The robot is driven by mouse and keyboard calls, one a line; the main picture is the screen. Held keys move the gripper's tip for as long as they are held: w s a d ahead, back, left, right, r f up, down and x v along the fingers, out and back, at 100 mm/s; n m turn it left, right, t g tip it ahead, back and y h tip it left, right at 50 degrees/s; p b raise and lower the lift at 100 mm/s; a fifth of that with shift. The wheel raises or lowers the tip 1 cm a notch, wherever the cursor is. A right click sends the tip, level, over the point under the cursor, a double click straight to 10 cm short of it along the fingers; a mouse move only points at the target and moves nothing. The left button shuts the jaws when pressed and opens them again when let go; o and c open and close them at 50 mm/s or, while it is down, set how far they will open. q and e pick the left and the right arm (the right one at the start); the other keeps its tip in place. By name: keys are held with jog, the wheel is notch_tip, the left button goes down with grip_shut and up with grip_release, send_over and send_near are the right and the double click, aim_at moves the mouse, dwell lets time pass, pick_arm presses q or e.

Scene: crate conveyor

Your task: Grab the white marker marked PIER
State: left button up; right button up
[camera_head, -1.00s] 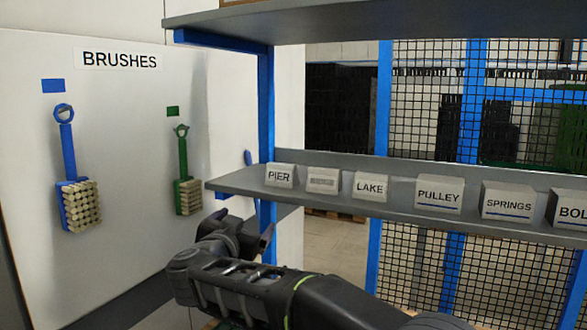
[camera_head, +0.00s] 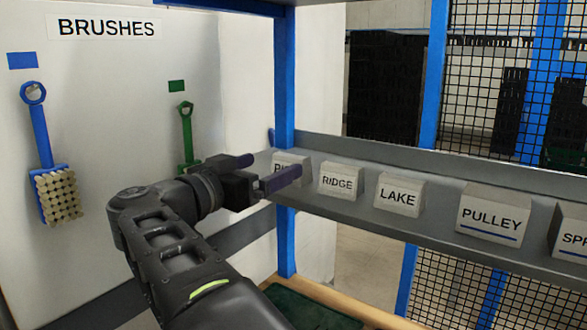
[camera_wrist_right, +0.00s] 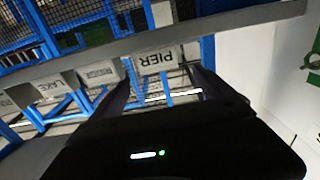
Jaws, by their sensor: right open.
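The white PIER marker (camera_head: 290,161) stands at the left end of the grey shelf, partly hidden behind my gripper's finger in the head view. In the right wrist view the PIER marker (camera_wrist_right: 158,60) shows upside down, ahead of the fingers and roughly between them. My right gripper (camera_head: 268,170) is open and empty, its fingers pointing at the marker. I cannot tell from these views whether a finger touches it. My left gripper is not in view.
On the same shelf (camera_head: 345,208), the RIDGE marker (camera_head: 340,181) stands close to the right of PIER, then LAKE (camera_head: 400,194) and PULLEY (camera_head: 492,214). A blue post (camera_head: 285,90) rises behind the shelf's left end. A white brush board (camera_head: 100,130) stands left.

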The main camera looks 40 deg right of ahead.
aim_at(287, 160)
jog(key=shift+x, duration=1.35)
jog(key=p+x, duration=0.1)
jog(key=x, duration=0.4)
jog(key=shift+d+f, duration=0.15)
jog(key=shift+c, duration=0.3)
jog(key=c, duration=1.4)
